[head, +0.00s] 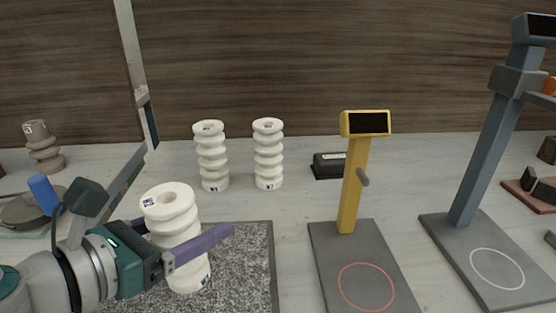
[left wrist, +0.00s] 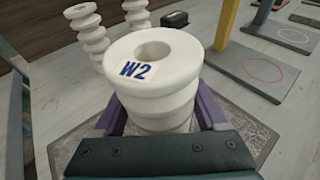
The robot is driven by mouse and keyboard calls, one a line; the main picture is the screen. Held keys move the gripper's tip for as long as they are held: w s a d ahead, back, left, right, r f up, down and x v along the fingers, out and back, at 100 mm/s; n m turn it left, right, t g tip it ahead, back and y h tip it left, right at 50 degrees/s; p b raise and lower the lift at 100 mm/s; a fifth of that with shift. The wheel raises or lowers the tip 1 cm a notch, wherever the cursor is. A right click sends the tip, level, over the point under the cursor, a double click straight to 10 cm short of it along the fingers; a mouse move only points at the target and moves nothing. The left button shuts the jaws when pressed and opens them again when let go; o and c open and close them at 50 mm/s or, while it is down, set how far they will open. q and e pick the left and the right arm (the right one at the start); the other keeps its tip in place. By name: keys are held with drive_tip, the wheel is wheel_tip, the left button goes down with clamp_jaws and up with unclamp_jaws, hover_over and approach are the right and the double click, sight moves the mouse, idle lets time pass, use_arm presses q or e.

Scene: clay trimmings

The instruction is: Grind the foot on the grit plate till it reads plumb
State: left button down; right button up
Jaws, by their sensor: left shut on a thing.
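My left gripper (head: 184,236) is shut on a white ribbed piece (head: 168,205), with its purple fingers on either side. The piece also shows in the left wrist view (left wrist: 155,80), with a hole in its top and a label reading W2. It looks upright over the speckled grey grit plate (head: 245,262). I cannot tell whether its foot touches the plate. A yellow post gauge (head: 350,190) stands right of the plate, its dark screen (head: 368,123) showing no legible reading and a red circle on its base. My right gripper is out of view.
Two similar white pieces (head: 211,158) (head: 268,155) stand behind the plate. A small black box (head: 328,165) lies near the yellow gauge. A blue-grey stand (head: 485,150) with a white-circled base is at right. A brown ribbed piece (head: 42,148) stands at far left.

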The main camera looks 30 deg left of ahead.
use_arm(q)
drive_tip(key=shift+w+d+r+p, duration=0.1)
drive_tip(key=shift+w+d+p, duration=0.45)
drive_tip(key=shift+d, duration=0.55)
drive_tip(key=shift+w+d+r+p, duration=0.1)
drive_tip(key=shift+w+d+p, duration=0.15)
drive_tip(key=shift+w+d, duration=0.65)
drive_tip(key=shift+s+d, duration=0.15)
drive_tip(key=shift+s, duration=0.05)
wheel_tip(320, 180, up, 5)
drive_tip(key=p, duration=0.5)
